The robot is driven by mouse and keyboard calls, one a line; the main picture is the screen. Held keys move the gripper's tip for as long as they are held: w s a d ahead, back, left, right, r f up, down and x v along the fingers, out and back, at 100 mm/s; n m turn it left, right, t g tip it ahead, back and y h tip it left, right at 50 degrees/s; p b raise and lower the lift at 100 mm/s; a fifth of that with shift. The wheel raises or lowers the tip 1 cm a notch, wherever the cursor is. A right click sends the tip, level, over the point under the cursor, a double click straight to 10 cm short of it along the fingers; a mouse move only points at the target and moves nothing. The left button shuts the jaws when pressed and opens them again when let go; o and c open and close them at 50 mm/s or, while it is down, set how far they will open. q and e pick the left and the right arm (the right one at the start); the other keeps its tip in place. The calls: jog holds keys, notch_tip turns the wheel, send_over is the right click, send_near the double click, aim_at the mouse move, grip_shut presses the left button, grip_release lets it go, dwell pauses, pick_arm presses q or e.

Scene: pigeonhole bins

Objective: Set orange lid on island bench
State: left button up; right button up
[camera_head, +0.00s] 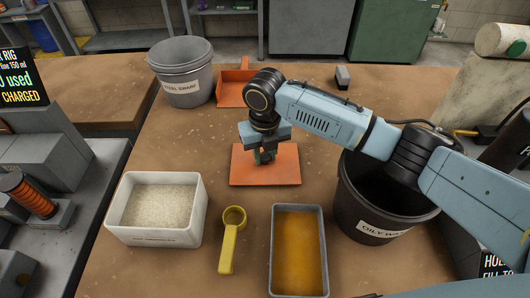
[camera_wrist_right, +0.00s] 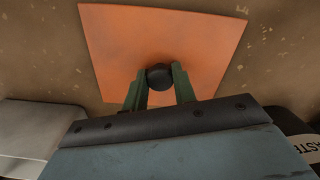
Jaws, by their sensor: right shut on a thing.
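The orange lid (camera_head: 282,168) is a flat square plate with a dark round knob at its middle. It is at the middle of the brown bench (camera_head: 345,105) in the head view, level, and I cannot tell whether it touches the bench top. My right gripper (camera_head: 265,157) points down over it and is shut on the knob. In the right wrist view the lid (camera_wrist_right: 205,45) fills the upper middle, and the two green fingers of the gripper (camera_wrist_right: 160,80) hold the dark knob between them. My left gripper is not in view.
A white bin of pale grains (camera_head: 155,234), a yellow scoop (camera_head: 229,245) and a metal tray of amber liquid (camera_head: 298,208) stand in front. A black bucket (camera_head: 375,222) is at right. A grey bucket (camera_head: 182,85), an orange dustpan (camera_head: 233,84) and a small grey block (camera_head: 342,78) are behind.

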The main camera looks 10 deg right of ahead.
aim_at(265, 155)
jog(key=o, duration=0.8)
jog(key=shift+f, duration=0.1)
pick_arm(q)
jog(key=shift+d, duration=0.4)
pick_arm(e)
jog(key=shift+o, duration=0.8)
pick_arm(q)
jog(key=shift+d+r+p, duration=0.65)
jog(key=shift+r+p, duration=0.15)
pick_arm(e)
notch_tip(265, 155, up, 12)
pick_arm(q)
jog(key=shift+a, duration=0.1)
